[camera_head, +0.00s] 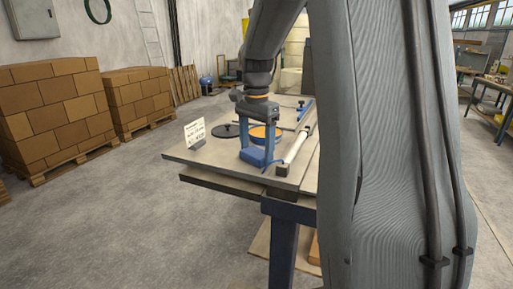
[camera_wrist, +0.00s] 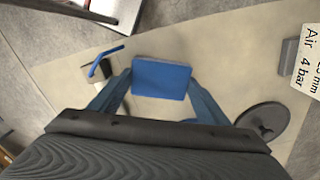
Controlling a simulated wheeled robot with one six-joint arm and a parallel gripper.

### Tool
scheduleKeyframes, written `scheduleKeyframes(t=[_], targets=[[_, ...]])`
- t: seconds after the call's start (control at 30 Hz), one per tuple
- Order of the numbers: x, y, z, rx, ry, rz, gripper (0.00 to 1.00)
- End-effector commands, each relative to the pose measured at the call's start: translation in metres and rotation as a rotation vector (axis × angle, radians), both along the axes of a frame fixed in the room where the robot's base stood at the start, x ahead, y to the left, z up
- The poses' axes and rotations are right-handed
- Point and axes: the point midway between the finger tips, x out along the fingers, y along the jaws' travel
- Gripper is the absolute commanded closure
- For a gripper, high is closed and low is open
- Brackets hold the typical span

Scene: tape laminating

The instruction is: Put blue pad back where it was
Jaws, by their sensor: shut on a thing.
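The blue pad (camera_wrist: 162,78) is a flat rectangular block between the two blue fingers of my gripper (camera_wrist: 160,92) in the wrist view. My gripper is shut on it, with one finger at each side edge. In the head view my gripper (camera_head: 260,150) is over the near part of the tabletop (camera_head: 215,166). The pad is hard to tell from the blue fingers there. I cannot tell whether the pad touches the table or hangs just above it.
A pale bar (camera_head: 297,147) lies close on the right. In the wrist view a blue-handled item (camera_wrist: 107,58) is left of the pad.

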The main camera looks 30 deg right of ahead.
Motion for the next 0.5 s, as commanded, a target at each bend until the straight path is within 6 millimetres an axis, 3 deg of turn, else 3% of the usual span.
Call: scheduleKeyframes(t=[0.17,0.2,0.3,0.5], targets=[[0.0,0.0,-0.0028,0.0,0.0,0.0,0.48],[0.0001,-0.0001,-0.0026,0.0,0.0,0.0,0.25],[0.0001,-0.0001,-0.0024,0.0,0.0,0.0,0.12],[0.0001,-0.0001,-0.0022,0.0,0.0,0.0,0.12]])
